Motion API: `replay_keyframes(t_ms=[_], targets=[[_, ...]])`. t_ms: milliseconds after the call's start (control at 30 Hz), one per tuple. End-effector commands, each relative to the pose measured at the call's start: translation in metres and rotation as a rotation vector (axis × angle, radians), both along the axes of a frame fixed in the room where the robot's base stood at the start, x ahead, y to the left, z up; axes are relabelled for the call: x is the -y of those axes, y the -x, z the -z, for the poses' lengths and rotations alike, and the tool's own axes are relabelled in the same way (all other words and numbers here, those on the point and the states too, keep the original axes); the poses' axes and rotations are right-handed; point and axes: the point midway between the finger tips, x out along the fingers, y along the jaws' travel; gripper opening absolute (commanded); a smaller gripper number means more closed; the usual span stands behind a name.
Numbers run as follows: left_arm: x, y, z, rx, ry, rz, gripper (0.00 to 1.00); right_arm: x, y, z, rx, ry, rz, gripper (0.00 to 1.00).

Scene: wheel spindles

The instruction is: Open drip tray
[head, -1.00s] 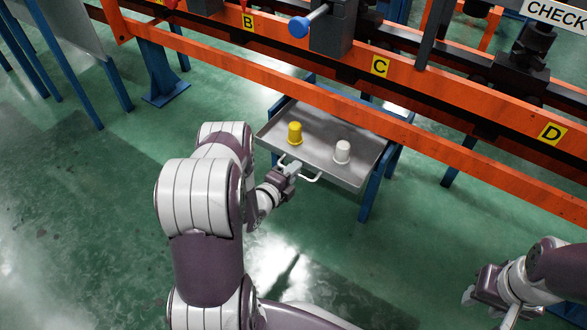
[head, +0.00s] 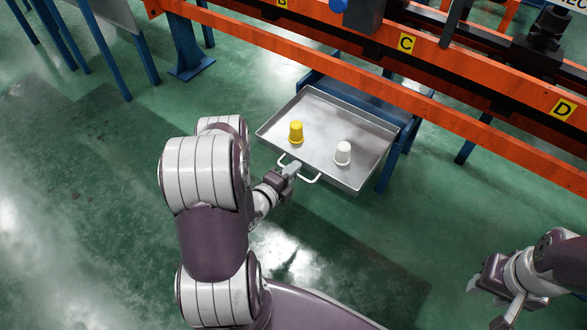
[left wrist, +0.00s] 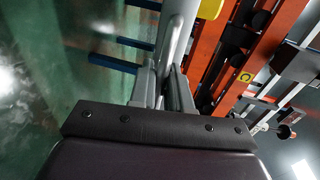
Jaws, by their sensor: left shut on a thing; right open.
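The drip tray (head: 318,119) is a shallow grey metal tray under the orange rail, pulled well out towards me from its blue stand. A yellow cup (head: 296,132) and a white cup (head: 343,153) stand upright in it. A white bar handle (head: 309,179) is on its near side. My left gripper (head: 291,171) is shut on the handle. In the left wrist view the fingers (left wrist: 160,85) close around the pale handle bar (left wrist: 178,35). My right gripper (head: 490,303) is open and empty at the lower right, away from the tray.
Blue legs (head: 388,170) of the stand are beside and behind the tray. The green floor in front of the tray is clear.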

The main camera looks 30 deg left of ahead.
Motion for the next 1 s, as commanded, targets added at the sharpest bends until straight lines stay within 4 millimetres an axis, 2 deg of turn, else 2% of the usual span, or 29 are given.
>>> replay_keyframes(t_ms=[233, 267, 300, 667, 767, 1000], targets=[[0.000, 0.000, 0.000, 0.000, 0.000, -0.001, 0.00, 0.000, 0.000, 0.000, 0.000, 0.000, 0.000, 0.43], [0.000, 0.000, 0.000, 0.000, 0.000, -0.001, 0.27, 0.000, 0.000, 0.000, 0.000, 0.000, 0.000, 0.43], [0.000, 0.000, 0.000, 0.000, 0.000, -0.001, 0.33, 0.000, 0.000, 0.000, 0.000, 0.000, 0.000, 0.43], [-0.001, 0.006, -0.003, -0.001, 0.001, -0.001, 0.33, 0.000, 0.000, -0.005, 0.000, 0.000, 0.000, 0.43], [-0.002, 0.020, -0.009, -0.002, 0.001, -0.003, 0.33, 0.000, 0.000, -0.015, 0.000, 0.000, 0.000, 0.43], [-0.008, 0.082, -0.024, -0.001, 0.003, -0.011, 0.33, 0.000, 0.000, -0.045, 0.000, 0.000, 0.000, 0.43]])
